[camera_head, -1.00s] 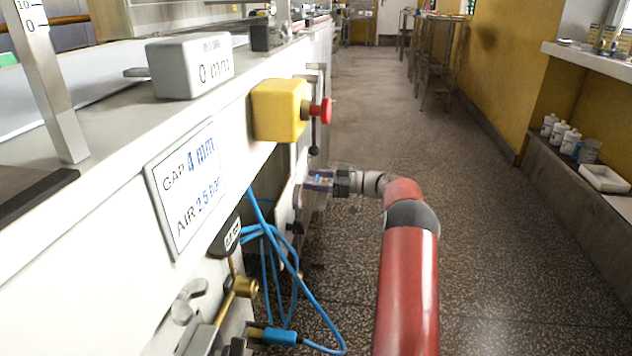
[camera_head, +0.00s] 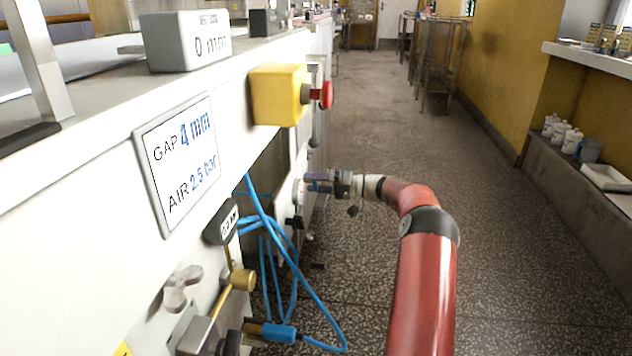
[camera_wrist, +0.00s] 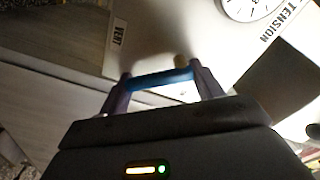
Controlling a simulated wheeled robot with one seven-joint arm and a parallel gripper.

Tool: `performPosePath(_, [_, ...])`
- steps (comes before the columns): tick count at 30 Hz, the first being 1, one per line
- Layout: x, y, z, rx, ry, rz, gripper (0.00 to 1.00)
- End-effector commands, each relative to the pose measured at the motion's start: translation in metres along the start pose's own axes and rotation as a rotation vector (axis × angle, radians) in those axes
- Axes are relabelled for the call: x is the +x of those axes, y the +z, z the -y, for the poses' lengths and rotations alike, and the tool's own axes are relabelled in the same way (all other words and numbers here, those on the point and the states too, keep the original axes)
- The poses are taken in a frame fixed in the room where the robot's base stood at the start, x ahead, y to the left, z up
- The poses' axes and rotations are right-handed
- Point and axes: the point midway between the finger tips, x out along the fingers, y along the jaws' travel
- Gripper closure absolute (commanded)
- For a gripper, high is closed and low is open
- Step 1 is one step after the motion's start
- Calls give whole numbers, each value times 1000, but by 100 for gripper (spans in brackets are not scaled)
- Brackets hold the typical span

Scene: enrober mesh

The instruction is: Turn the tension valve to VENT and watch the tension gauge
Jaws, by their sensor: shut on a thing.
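The tension valve's blue handle (camera_wrist: 160,78) lies between my two fingers in the wrist view, with a small brass-coloured piece beside its right end. My gripper (camera_wrist: 163,85) is shut on this handle. It also shows in the camera_head view (camera_head: 315,183), against the machine's side, where the handle is hard to make out. The VENT label (camera_wrist: 118,35) is on the pale panel, up and left of the handle. The TENSION label (camera_wrist: 285,20) is at the upper right. The tension gauge (camera_wrist: 248,8) is cut off by the top edge; I cannot read its needle.
The yellow box with a red button (camera_head: 280,95) juts out above my gripper. Blue hoses (camera_head: 270,250) hang from the machine at lower left. A sign (camera_head: 180,160) reads gap 4 mm, air 2.5 bar. The speckled floor (camera_head: 400,130) is open to the right.

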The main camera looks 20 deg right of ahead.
Motion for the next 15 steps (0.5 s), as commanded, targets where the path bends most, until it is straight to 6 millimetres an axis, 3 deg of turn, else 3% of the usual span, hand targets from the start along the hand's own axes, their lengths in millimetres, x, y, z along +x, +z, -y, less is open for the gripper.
performPosePath(15, [0,10,1,447,0,-3,57])
